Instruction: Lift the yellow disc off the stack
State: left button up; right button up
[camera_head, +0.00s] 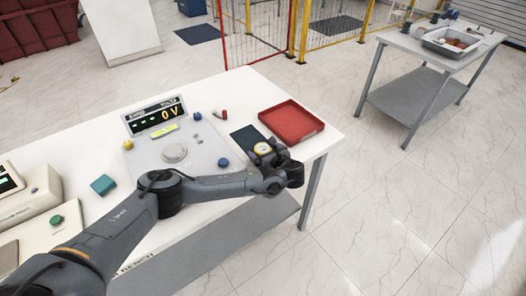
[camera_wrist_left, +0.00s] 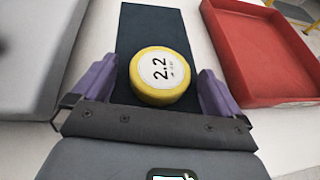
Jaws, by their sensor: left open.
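The yellow disc (camera_wrist_left: 160,92) has a white top label reading "2.2" and shows from above in the left wrist view. It is over a dark blue-green mat (camera_wrist_left: 150,22), and it also shows in the head view (camera_head: 262,148). I cannot tell from above whether other discs lie beneath it. My left gripper (camera_wrist_left: 157,84) is open, with one purple finger on each side of the disc and gaps between them and its edge. In the head view the left gripper (camera_head: 267,153) is at the mat, partly covering it. My right gripper is in neither view.
A red tray (camera_head: 291,122) stands right of the mat on the white table. A teal block (camera_head: 103,185) lies farther left. A separate table (camera_head: 408,41) holds a metal bin.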

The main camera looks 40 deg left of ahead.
pick_arm(q)
jog(key=c, duration=1.4)
jog(key=shift+r, duration=0.1)
jog(key=shift+c, duration=0.2)
jog(key=shift+r, duration=0.1)
